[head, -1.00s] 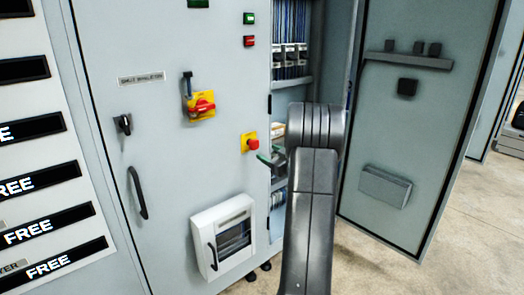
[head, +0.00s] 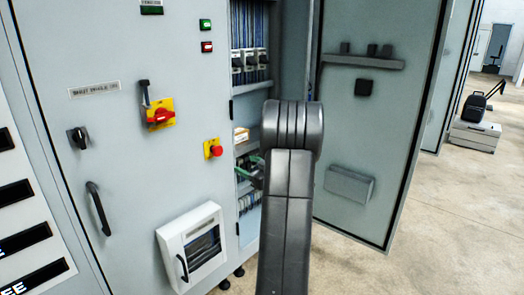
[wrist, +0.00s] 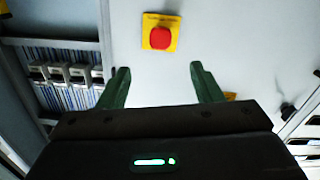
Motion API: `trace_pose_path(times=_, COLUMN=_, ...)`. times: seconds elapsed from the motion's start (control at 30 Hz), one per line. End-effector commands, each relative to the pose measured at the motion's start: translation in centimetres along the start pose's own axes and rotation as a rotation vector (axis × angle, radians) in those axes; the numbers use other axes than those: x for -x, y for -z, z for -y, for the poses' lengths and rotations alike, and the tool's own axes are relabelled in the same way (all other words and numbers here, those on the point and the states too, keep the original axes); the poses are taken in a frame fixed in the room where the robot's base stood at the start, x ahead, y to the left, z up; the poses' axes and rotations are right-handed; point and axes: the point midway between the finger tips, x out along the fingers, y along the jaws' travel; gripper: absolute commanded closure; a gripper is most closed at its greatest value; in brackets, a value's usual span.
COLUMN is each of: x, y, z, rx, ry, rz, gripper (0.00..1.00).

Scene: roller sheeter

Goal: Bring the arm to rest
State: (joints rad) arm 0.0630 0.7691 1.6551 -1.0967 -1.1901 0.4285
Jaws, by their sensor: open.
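My gripper shows in the wrist view (wrist: 160,88) with its two green fingers spread apart and nothing between them. Beyond the fingertips is a grey cabinet front with a red push button on a yellow plate (wrist: 159,38); a gap separates them in the picture. In the head view my dark arm rises in front of the open cabinet bay. A bit of my green gripper (head: 250,172) shows left of the arm, by the bay's edge; the rest is hidden behind the arm. The red button (head: 213,149) is just left of it.
The open cabinet door (head: 380,120) stands right of my arm. Breakers (head: 250,62) sit inside the bay. A red-yellow rotary switch (head: 159,113), a door handle (head: 98,208) and a white windowed box (head: 192,246) are on the closed front. Clear floor (head: 455,215) lies at right.

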Motion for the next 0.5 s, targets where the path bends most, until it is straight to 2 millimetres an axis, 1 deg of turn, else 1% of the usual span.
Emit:
trace_pose_path(times=0.17, x=-2.9, y=0.0, z=0.1, rx=0.000, ry=0.004, rz=-0.001, gripper=0.41)
trace_pose_path(times=0.5, x=-9.7, y=0.0, z=0.1, rx=0.000, ry=0.004, rz=-0.002, gripper=0.41)
